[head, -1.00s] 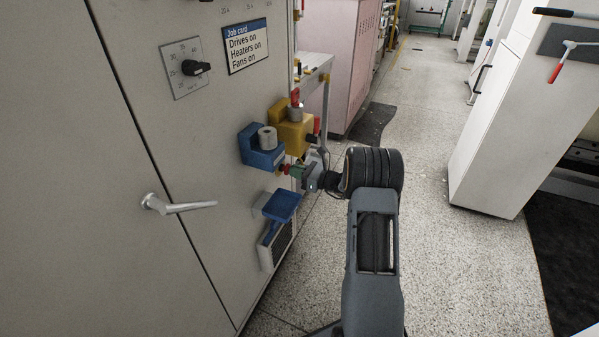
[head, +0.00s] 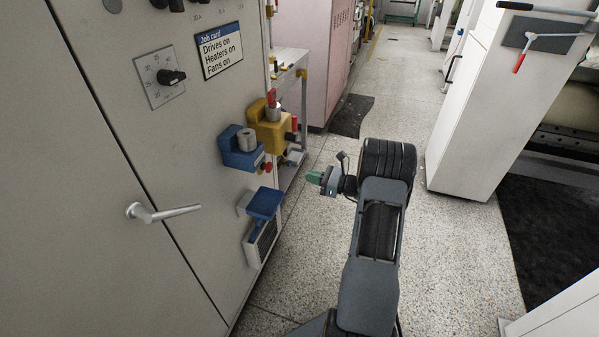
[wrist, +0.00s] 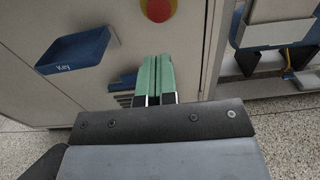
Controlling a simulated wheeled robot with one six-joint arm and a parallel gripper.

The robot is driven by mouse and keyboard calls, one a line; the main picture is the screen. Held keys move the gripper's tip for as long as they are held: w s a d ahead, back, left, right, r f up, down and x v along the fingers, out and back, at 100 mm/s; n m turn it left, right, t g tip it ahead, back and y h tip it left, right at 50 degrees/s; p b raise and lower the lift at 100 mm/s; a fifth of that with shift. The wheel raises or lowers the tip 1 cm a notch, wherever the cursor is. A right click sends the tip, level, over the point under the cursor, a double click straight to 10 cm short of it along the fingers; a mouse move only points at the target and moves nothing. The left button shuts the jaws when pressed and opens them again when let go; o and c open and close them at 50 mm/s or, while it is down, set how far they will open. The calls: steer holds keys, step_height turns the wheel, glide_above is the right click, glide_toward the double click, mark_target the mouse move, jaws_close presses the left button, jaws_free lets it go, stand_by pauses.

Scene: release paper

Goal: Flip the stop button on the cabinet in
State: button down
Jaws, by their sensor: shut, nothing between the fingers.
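The stop button (wrist: 159,8) is a red cap on a yellow base, cut by the top edge of the wrist view. In the head view a small red button (head: 266,168) shows low on the cabinet (head: 130,130), just beside the blue box. Whether it is pressed in or out I cannot tell. My gripper (head: 314,177) has green fingers and stands off the cabinet, to the right of the button with a gap between. In the wrist view the green fingers (wrist: 157,60) lie together, empty, below the button.
A blue tray marked Key (wrist: 75,50) juts from the cabinet; the head view shows it too (head: 265,203). A blue box (head: 240,150) and a yellow box (head: 270,130) also stick out. A door handle (head: 160,212) protrudes left.

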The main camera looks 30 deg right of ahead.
steer(key=shift+s+d, duration=0.4)
steer(key=shift+s, duration=0.1)
steer(key=s+a+r+n+g+h+p, duration=0.1)
steer(key=s+a+r+n+g+p, duration=0.2)
steer(key=a+r+n+g+p, duration=0.25)
steer(key=s+a+r+n+g+p, duration=0.2)
steer(key=s+a+r+n+p, duration=0.15)
steer(key=a+r, duration=0.4)
steer(key=s+a+r+n+g+h+p, duration=0.15)
steer(key=a+r+n+g+p, duration=0.3)
steer(key=r, duration=0.45)
steer(key=s+a+r+n+t+h+p, duration=0.2)
steer(key=s+r+n+h+p, duration=0.7)
steer(key=s+r+n+p, duration=0.5)
step_height(320, 180, up, 4)
steer(key=shift+a+r+h+p, duration=0.15)
steer(key=shift+a+h+p, duration=0.2)
steer(key=shift+p, duration=0.45)
